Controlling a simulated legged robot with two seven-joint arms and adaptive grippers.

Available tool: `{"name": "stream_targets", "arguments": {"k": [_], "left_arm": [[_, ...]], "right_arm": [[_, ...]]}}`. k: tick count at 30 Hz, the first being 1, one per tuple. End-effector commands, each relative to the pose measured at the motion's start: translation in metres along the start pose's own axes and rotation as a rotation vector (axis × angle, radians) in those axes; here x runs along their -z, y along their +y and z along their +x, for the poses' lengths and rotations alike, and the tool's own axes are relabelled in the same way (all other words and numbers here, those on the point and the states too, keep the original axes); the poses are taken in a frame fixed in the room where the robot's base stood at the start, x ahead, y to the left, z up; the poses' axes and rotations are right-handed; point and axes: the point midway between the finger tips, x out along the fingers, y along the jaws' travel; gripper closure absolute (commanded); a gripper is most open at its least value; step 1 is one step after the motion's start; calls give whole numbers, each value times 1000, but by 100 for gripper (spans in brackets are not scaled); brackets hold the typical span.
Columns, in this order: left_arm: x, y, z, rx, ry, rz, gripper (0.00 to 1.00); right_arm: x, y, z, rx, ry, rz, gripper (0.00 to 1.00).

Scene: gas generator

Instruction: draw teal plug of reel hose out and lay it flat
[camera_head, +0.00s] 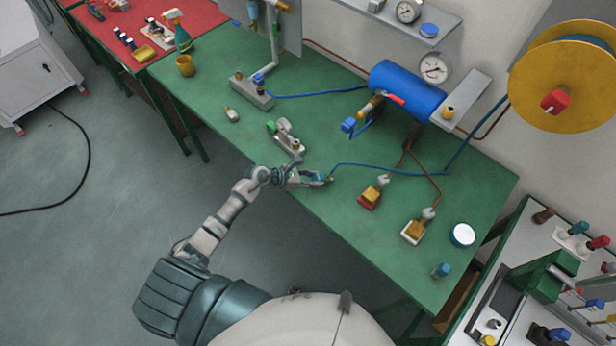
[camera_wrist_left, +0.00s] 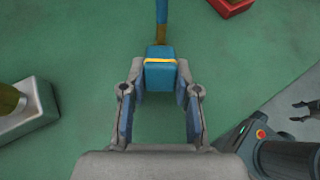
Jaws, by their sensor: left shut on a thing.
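The teal plug (camera_wrist_left: 160,75), a block with a yellow band, sits between the fingertips of my left gripper (camera_wrist_left: 160,90) in the left wrist view. The fingers are shut on its sides. In the head view my left gripper (camera_head: 316,179) is low over the green table near its front edge, with the plug (camera_head: 327,180) at its tip. The blue hose (camera_head: 395,170) runs from the plug across the table and up to the yellow reel (camera_head: 562,82) at the right. Whether the plug touches the table cannot be told.
A grey and green fitting (camera_head: 287,136) stands beyond the gripper. A red-based brass valve (camera_head: 372,193) and a white-based one (camera_head: 418,227) stand to the right. A blue tank (camera_head: 408,90) is behind.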

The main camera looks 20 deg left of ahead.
Motion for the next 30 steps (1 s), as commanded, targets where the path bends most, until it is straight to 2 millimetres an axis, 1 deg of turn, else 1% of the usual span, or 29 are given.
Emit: {"name": "stream_targets", "arguments": {"k": [1,3,7,8,9,11,12,19,20,23,26,29,30], "left_arm": [[1,1,0,0,-2,0,100],[2,3,-2,1,-4,-4,100],[5,7,-6,2,-8,-7,100],[6,7,-6,2,-9,-8,67],[7,8,-7,2,-11,-9,57],[8,10,-8,2,-11,-10,42],[9,10,-9,3,-12,-10,40],[6,6,-5,2,-6,-6,40],[6,5,-4,2,-5,-6,40],[4,3,-4,1,-1,-4,40],[4,3,-13,-1,1,-1,40],[6,5,-32,0,0,-2,40],[9,7,-42,1,0,-4,40]], "right_arm": [[-1,6,0,-7,-1,0,40],[-2,13,0,-15,-3,2,40],[-4,23,-1,-27,-5,2,40],[-4,24,-1,-28,-5,2,40],[-5,24,-1,-29,-6,1,40],[-4,23,0,-27,-6,2,40],[-4,20,0,-24,-5,3,40],[1,-5,0,5,1,5,40],[1,-6,0,6,1,4,40],[-1,8,1,-4,0,2,40],[-2,10,1,-3,0,2,40],[-2,10,1,-4,0,2,40],[-2,9,1,-5,-1,2,40]]}}
